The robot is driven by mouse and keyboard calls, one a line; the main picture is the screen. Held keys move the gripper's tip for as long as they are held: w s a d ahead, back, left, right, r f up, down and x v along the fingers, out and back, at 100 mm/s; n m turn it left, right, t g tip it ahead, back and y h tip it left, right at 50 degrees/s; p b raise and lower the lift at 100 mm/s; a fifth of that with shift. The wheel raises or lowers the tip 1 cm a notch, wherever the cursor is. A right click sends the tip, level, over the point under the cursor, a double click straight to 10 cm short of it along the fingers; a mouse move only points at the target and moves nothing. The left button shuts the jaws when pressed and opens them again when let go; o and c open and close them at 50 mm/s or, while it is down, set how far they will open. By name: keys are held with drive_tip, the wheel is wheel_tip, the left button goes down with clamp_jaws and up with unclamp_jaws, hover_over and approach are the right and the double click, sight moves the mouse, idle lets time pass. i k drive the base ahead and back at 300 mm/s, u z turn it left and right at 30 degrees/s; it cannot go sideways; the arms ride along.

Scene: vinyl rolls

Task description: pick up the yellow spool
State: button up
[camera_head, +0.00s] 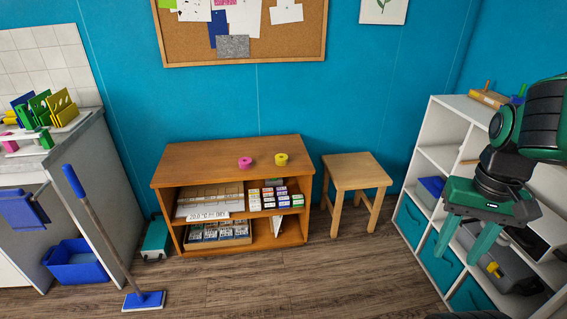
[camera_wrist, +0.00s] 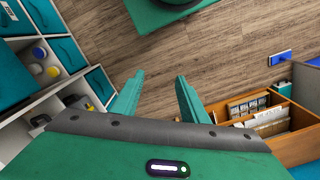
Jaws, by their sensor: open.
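The yellow spool (camera_head: 281,159) lies on top of the low wooden cabinet (camera_head: 200,162) in the head view, near its right side. A pink spool (camera_head: 245,163) lies just left of it. My gripper (camera_head: 465,250) is open and empty at the right, in front of the white shelf and far from the spools. In the wrist view, its two green fingers (camera_wrist: 157,95) are spread apart above the wooden floor. The yellow spool cannot be made out in the wrist view.
A wooden stool (camera_head: 356,172) stands right of the cabinet. A white shelf (camera_head: 425,165) with teal bins is at the right, close to my arm. A blue mop (camera_head: 145,300) leans at the left, by a counter. The floor (camera_head: 300,285) before the cabinet is clear.

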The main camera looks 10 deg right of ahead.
sight(281, 160)
drive_tip(key=u, duration=0.1)
drive_tip(key=i, duration=2.15)
drive_tip(key=z, duration=0.15)
